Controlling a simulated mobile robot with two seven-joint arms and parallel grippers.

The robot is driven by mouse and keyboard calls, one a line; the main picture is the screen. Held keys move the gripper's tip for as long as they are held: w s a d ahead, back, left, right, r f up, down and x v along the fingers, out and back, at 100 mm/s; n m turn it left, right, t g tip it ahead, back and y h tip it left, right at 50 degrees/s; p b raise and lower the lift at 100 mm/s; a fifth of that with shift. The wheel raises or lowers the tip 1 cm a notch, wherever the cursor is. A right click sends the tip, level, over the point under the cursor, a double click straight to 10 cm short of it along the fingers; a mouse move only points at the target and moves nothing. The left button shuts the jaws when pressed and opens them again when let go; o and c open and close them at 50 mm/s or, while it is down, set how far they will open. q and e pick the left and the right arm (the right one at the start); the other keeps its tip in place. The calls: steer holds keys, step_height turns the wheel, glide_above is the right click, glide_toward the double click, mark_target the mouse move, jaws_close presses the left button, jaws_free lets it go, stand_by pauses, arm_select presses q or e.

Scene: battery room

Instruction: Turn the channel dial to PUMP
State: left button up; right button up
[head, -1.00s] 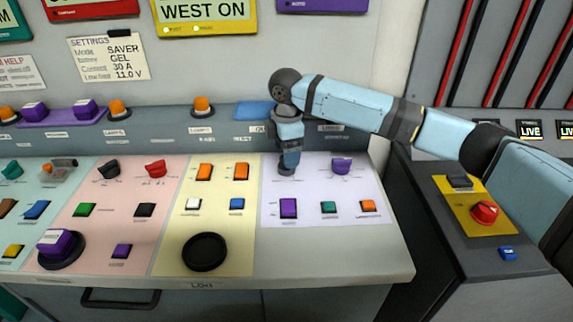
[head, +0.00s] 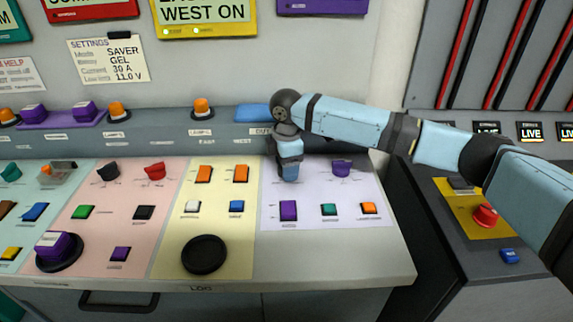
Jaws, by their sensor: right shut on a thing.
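My right gripper (head: 290,177) points down at the upper left of the lilac panel (head: 318,190). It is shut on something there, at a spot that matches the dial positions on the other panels. The gripper hides that dial and its pointer, so I cannot tell its setting. A purple dial (head: 341,168) stands uncovered to the right on the same panel. The small labels around the dials are too small to read. My left gripper is not in view.
Below the gripper are a purple switch (head: 288,210), a green button (head: 329,209) and an orange button (head: 368,208). A black round knob (head: 204,254) is on the yellow panel. A red knob (head: 485,215) is on the side cabinet at right.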

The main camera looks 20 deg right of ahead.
steer(key=shift+r+m+p, duration=0.4)
steer(key=shift+m+p, duration=0.3)
steer(key=shift+p, duration=1.25)
steer(key=m+p, duration=0.9)
steer(key=p, duration=0.7)
steer(key=shift+a+f, duration=0.1)
steer(key=shift+f, duration=0.05)
steer(key=shift+f+m+p, duration=0.1)
steer(key=shift+m+p, duration=0.5)
steer(key=shift+p, duration=0.15)
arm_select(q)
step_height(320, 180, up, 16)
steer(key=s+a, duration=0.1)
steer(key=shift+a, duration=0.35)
arm_select(e)
steer(key=shift+f+m, duration=0.1)
steer(key=shift+m, duration=0.2)
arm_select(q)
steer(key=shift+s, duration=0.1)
arm_select(e)
steer(key=o, duration=0.8)
steer(key=shift+c, duration=0.2)
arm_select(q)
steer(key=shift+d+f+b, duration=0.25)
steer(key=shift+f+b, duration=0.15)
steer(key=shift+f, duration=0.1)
arm_select(e)
step_height(320, 180, up, 14)
